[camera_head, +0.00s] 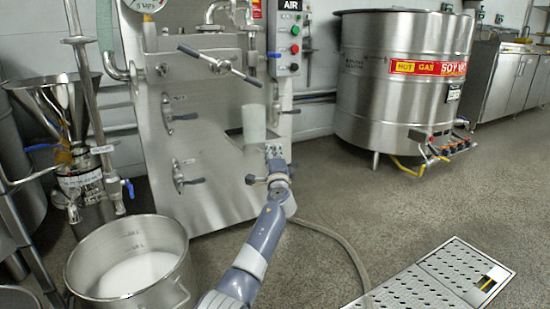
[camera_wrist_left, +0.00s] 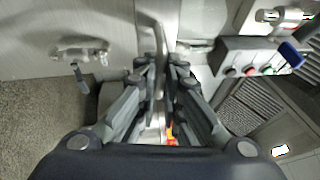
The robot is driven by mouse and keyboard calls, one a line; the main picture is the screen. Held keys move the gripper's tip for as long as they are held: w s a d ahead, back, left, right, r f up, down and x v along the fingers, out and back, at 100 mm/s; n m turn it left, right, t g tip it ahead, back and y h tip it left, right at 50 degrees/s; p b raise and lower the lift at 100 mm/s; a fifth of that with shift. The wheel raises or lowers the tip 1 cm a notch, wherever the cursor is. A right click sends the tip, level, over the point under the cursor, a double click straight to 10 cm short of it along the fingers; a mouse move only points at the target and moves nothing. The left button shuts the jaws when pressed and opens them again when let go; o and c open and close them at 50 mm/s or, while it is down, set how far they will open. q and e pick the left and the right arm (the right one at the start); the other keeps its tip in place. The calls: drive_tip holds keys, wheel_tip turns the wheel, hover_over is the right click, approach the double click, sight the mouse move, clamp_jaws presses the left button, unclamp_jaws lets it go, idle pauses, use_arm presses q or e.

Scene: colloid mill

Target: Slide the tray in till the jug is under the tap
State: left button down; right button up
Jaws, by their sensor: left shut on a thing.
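The jug (camera_head: 254,122) is a pale, translucent upright cylinder. It stands in the recess at the right of the steel mill cabinet, just behind my left gripper. My left gripper (camera_head: 268,179) is in front of the cabinet, below the jug. In the left wrist view the fingers (camera_wrist_left: 161,70) are closed on a thin, curved grey metal piece (camera_wrist_left: 159,45), which looks like the tray's handle. The tray itself is mostly hidden by the gripper and arm. My right gripper is not in view.
The cabinet front (camera_head: 205,190) has several black-handled levers. The AIR control box (camera_head: 290,45) is at its right. A steel pot (camera_head: 178,260) with white contents stands at the lower left. A hose (camera_head: 345,250) crosses the floor near a perforated drain plate (camera_head: 425,290).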

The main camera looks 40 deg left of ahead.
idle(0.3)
use_arm(q)
drive_tip(key=c, duration=1.7)
unclamp_jaws()
drive_tip(key=shift+s+d, duration=0.1)
drive_tip(key=v, duration=1.1)
drive_tip(key=shift+s+d+f, duration=0.2)
drive_tip(key=shift+s, duration=0.1)
